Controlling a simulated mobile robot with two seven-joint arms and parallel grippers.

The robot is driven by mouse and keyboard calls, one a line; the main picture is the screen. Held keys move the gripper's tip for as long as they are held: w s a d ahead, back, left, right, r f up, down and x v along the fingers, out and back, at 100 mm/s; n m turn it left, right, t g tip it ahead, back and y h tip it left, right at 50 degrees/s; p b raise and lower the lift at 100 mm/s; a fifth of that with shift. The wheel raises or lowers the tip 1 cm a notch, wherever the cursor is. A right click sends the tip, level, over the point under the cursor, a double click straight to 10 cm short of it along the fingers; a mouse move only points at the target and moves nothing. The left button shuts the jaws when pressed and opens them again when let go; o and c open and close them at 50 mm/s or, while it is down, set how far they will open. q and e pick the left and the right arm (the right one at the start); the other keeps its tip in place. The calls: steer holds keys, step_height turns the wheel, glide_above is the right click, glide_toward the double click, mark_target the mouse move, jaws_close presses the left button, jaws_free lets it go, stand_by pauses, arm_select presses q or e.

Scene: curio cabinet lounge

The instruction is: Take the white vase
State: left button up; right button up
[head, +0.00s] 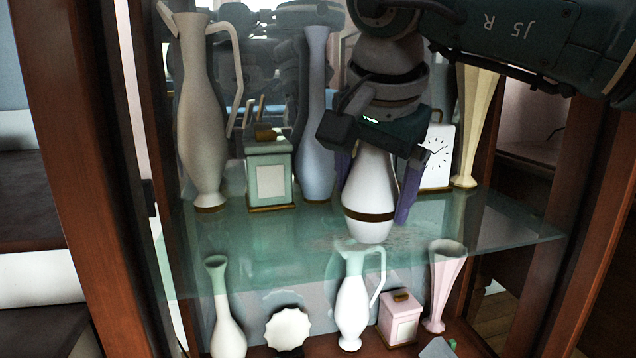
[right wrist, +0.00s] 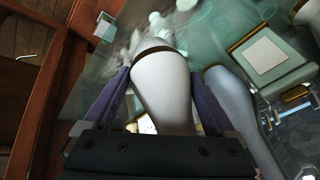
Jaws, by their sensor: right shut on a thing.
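The white vase (head: 370,185) has a brown band low on its body and is at the front of the upper glass shelf. My right gripper (head: 374,190) reaches in from above, with one purple finger on each side of the vase, and is shut on it. The right wrist view shows the vase (right wrist: 160,88) between both fingers. The gripper hides the vase's neck and top. I cannot tell whether its base touches the glass. My left gripper is not in view.
A blue vase (head: 315,130) and green box (head: 269,170) stand left of it, with a tall grey jug (head: 201,120) farther left. A white clock (head: 437,160) and cream vase (head: 474,130) stand right. The glass shelf (head: 500,228) is bare at front right. Several ornaments are below.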

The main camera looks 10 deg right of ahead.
mark_target(375, 153)
step_height(375, 153, up, 7)
steer(key=p, duration=0.4)
steer(key=shift+f, duration=0.15)
steer(key=shift+s, duration=0.25)
steer(key=s+p, duration=0.5)
steer(key=s, duration=1.4)
steer(key=shift+d+f+p, duration=0.15)
steer(key=shift+d+p, duration=0.2)
steer(key=shift+p, duration=0.05)
